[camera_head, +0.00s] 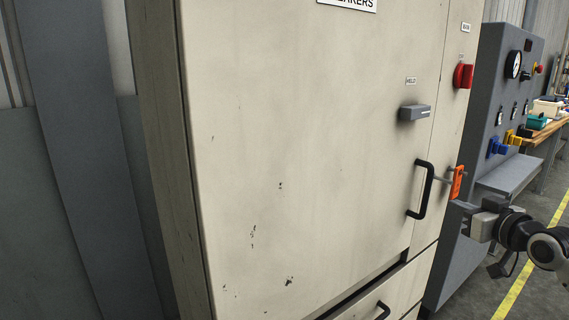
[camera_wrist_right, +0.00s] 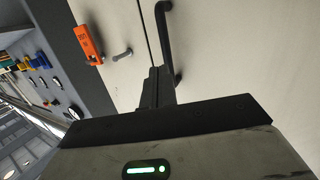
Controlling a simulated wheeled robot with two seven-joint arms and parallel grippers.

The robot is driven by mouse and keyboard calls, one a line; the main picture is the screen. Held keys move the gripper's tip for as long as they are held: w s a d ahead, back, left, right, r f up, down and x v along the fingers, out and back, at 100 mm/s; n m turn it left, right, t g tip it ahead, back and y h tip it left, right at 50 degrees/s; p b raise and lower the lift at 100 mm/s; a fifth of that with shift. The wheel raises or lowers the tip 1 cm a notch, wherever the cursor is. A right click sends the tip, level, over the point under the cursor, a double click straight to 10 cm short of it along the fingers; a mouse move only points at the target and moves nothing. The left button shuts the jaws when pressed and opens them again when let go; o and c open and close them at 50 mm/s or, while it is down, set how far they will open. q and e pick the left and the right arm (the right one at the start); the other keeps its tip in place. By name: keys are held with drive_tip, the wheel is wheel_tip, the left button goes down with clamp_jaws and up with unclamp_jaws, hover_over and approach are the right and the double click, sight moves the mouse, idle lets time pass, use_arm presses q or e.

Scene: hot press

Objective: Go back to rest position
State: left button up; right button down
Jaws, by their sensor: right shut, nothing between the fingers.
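My right gripper (camera_head: 456,205) comes in from the right in the head view, in front of the cabinet's right side. It is shut and empty. In the right wrist view its fingers (camera_wrist_right: 157,80) lie together, pointing at the cream cabinet door (camera_head: 310,150), close to the black door handle (camera_head: 420,190). I cannot tell whether they touch it. An orange lockout piece (camera_head: 457,183) hangs on the cabinet just above the gripper. In the wrist view the orange piece (camera_wrist_right: 88,44) is left of the fingers, beside a grey pin (camera_wrist_right: 122,54). My left gripper is not in view.
A grey lever switch (camera_head: 414,112) and a red knob (camera_head: 463,76) are higher on the cabinet. A grey panel (camera_head: 500,100) with a gauge and coloured parts stands at the right, with a workbench (camera_head: 548,130) behind. Floor with a yellow line (camera_head: 515,285) shows at lower right.

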drive_tip(key=s+a+f+n+g+y+p, duration=0.1)
drive_tip(key=s+a+f+g, duration=0.1)
drive_tip(key=s+a+f, duration=0.5)
drive_tip(key=s+a+f+g+y, duration=0.1)
drive_tip(key=s+a+f, duration=0.2)
drive_tip(key=a+f, duration=0.8)
drive_tip(key=s+a+f+g, duration=0.1)
drive_tip(key=s+a+f, duration=0.2)
drive_tip(key=s, duration=0.6)
drive_tip(key=s+a+f+g+p, duration=0.1)
drive_tip(key=s+a+f, duration=0.3)
drive_tip(key=s+a, duration=0.3)
drive_tip(key=s, duration=0.3)
drive_tip(key=shift+a+m+h, duration=0.3)
drive_tip(key=shift+a+m, duration=0.1)
